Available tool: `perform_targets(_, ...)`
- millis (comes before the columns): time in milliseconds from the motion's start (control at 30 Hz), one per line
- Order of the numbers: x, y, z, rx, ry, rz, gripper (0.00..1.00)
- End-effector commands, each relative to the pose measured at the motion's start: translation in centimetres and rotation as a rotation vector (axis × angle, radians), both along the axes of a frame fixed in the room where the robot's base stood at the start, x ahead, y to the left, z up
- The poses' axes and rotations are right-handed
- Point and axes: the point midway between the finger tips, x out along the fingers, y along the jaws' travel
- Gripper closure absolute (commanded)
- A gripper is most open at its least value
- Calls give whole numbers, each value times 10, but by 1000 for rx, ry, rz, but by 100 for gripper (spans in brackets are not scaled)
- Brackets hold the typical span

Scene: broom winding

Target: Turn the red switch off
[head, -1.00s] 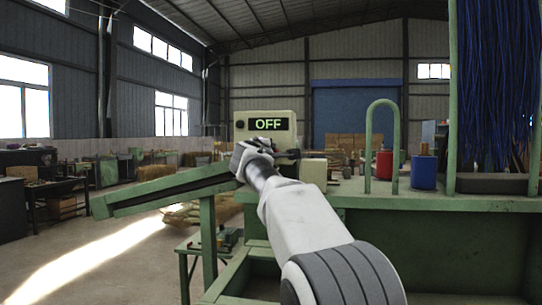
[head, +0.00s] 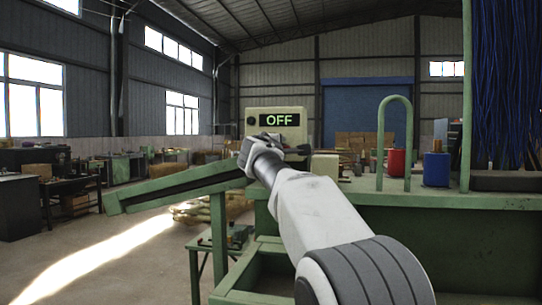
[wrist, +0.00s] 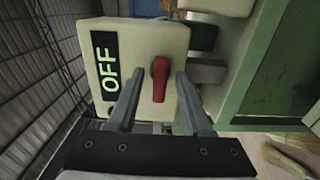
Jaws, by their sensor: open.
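The red switch (wrist: 160,80) is a small red lever on the front of a cream control box. The box (head: 291,117) shows a lit green "OFF" display in the head view. The same box fills the upper middle of the wrist view, turned on its side, with the "OFF" sign (wrist: 106,74) at its left. My gripper (wrist: 155,95) is open, with one finger on each side of the red lever and a visible gap to each. In the head view my wrist covers the lever and the fingers.
A green sloped chute (head: 175,188) runs to the left of the box. A green bench (head: 400,199) on the right carries a green hoop (head: 381,140), a red container (head: 396,162) and a blue container (head: 436,169). Open floor lies at the left.

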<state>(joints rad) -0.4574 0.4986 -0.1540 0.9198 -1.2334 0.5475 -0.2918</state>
Motion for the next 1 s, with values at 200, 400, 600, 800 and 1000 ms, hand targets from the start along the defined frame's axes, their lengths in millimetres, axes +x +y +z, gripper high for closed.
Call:
perform_targets(200,-40,8,-3,3,-1,3,50)
perform_targets(400,-78,16,-2,4,-2,4,50)
perform_targets(600,-117,23,-1,4,-1,4,50)
perform_targets(800,-144,28,-1,2,0,2,50)
perform_targets(1000,-154,30,-1,3,0,1,50)
